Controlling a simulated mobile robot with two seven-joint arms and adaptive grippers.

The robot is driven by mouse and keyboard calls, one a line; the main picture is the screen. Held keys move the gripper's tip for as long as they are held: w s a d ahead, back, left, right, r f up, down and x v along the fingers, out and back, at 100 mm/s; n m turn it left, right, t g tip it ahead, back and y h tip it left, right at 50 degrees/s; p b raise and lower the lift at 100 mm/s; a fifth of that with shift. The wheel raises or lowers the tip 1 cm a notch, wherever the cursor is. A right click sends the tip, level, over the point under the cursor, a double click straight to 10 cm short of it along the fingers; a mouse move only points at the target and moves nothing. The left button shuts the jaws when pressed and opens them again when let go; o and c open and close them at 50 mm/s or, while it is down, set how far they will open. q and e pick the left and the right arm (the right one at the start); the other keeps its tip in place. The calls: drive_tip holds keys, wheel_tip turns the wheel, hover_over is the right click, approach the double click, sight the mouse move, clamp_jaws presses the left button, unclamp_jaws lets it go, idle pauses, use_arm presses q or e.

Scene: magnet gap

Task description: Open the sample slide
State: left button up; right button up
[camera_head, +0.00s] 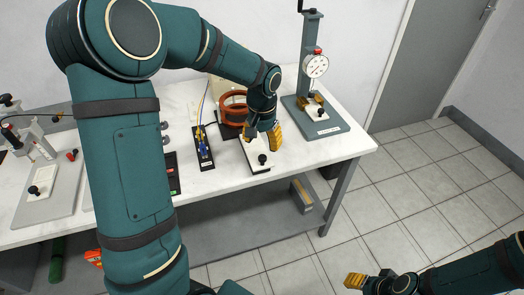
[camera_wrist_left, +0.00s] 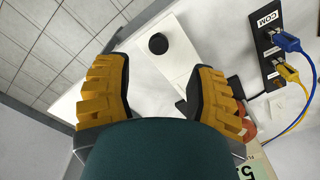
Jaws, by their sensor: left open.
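The sample slide, a white plate with a round black knob, lies near the front edge of the table (camera_head: 215,185), in front of a red-brown coil (camera_head: 233,100). The plate (camera_head: 252,150) and its knob (camera_head: 262,159) show in the head view. In the left wrist view, the plate (camera_wrist_left: 172,62) and knob (camera_wrist_left: 158,43) lie beyond my fingertips. My left gripper (camera_head: 264,133) is above the back part of the plate; in the wrist view its yellow fingers (camera_wrist_left: 158,88) are spread with nothing between them. My right gripper (camera_head: 356,281) is low at the right, away from the table; its finger opening is unclear.
A black terminal strip (camera_head: 204,147) with blue and yellow cables stands left of the slide. A dial gauge stand (camera_head: 313,75) is at the right. Another white plate with a black knob (camera_head: 34,190) is at far left. Floor is clear at right.

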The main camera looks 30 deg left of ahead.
use_arm(q)
wheel_tip(320, 180, up, 6)
drive_tip(key=shift+f, duration=0.25)
idle(0.5)
